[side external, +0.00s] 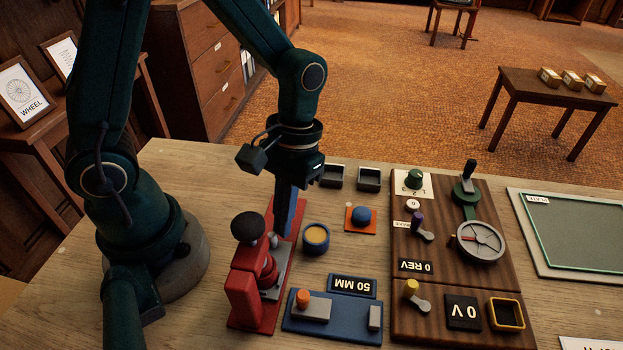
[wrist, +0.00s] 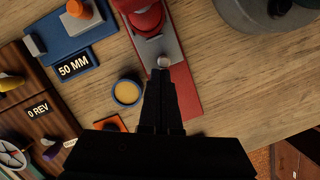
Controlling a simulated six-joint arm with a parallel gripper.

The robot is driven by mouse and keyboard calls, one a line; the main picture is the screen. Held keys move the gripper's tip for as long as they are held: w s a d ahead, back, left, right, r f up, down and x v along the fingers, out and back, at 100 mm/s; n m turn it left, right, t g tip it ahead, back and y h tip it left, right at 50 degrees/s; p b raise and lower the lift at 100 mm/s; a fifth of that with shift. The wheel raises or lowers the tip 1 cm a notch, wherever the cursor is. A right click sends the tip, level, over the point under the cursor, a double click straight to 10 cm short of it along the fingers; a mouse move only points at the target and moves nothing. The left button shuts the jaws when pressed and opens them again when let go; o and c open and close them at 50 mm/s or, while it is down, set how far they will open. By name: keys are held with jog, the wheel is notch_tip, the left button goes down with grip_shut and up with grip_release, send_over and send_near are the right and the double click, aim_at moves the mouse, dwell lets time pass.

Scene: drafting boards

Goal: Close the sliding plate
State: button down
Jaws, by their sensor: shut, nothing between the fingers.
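A red device (side external: 245,300) with a black ball knob (side external: 249,226) stands on a long red base (wrist: 185,97). In the wrist view, a grey metal plate (wrist: 168,45) with a small silver knob (wrist: 163,62) lies along this base, partly under the red body. It looks like the sliding plate, though no label shows this. My gripper (side external: 285,233) points down over the red base, just beside the silver knob. In the wrist view its shut fingers (wrist: 160,74) end close to that knob; whether they touch it I cannot tell. Nothing is held.
A blue slide fixture (side external: 345,317) with an orange knob and a "50 MM" sign (side external: 352,286) lies near the front. A blue round pot (side external: 316,240) and an orange pad (side external: 360,226) stand right of the red base. A wooden control panel (side external: 445,275) is farther right.

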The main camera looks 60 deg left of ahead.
jog(key=shift+s+d, duration=0.4)
jog(key=shift+s, duration=0.05)
jog(key=shift+w, duration=0.1)
jog(key=shift+w+a, duration=0.15)
jog(key=shift+w, duration=0.15)
jog(key=w, duration=0.1)
jog(key=w+a, duration=0.1)
jog(key=w, duration=0.1)
jog(key=shift+w, duration=0.2)
jog(key=d+v, duration=0.1)
jog(key=v, duration=0.9)
jog(key=s+a+r+m+t, duration=0.3)
jog(key=s+t, duration=0.4)
jog(key=t, duration=0.1)
jog(key=shift+s+m+y, duration=0.25)
jog(key=shift+m+y, duration=0.05)
jog(key=shift+y, duration=0.1)
